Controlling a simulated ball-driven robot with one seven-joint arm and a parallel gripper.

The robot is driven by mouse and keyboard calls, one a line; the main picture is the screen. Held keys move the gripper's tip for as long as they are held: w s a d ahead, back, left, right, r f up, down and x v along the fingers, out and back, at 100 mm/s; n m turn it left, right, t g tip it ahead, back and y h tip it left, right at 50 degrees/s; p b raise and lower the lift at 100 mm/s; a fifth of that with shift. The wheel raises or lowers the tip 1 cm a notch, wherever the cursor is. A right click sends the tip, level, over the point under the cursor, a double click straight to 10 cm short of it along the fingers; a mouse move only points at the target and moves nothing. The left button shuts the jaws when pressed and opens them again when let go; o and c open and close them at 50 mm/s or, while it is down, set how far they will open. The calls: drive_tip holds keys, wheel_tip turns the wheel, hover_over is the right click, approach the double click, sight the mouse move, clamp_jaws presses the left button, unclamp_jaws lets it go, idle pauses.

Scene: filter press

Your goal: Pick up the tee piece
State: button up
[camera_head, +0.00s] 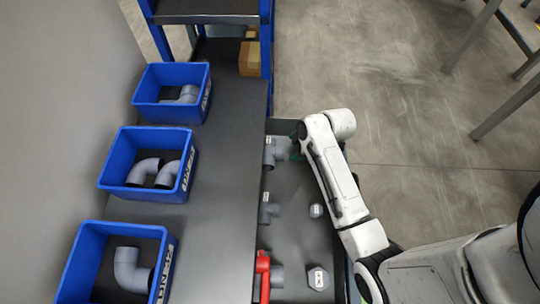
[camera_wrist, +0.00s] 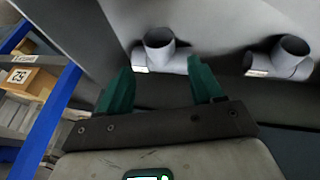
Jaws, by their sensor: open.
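A grey tee piece (camera_head: 269,153) with a white label lies in the grey tray (camera_head: 297,245), at the tray's far end. A second grey tee piece (camera_head: 267,210) lies nearer in the same tray. In the wrist view, one tee piece (camera_wrist: 160,48) shows just beyond the fingertips, between their directions, and another tee piece (camera_wrist: 285,58) lies to the right. My gripper (camera_wrist: 161,70) has two green fingers, spread apart with nothing held. In the head view my gripper (camera_head: 296,148) is at the right side of the far tee piece, mostly hidden by my wrist; contact cannot be told.
The tray also holds a red valve (camera_head: 262,270) and two grey hexagonal caps (camera_head: 316,210), (camera_head: 318,278). Blue bins with grey elbows, such as the middle blue bin (camera_head: 118,185), stand left on the dark bench. A blue-framed shelf (camera_head: 267,40) with a cardboard box (camera_head: 249,59) stands behind.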

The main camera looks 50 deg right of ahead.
sight(283, 152)
drive_tip(key=x, duration=0.4)
drive_tip(key=shift+a+f+b, duration=0.1)
drive_tip(key=shift+a+b, duration=0.05)
drive_tip(key=shift+b, duration=0.25)
drive_tip(key=shift+b+x, duration=0.8)
drive_tip(key=shift+x, duration=1.85)
drive_tip(key=shift+c, duration=0.3)
drive_tip(key=c, duration=0.9)
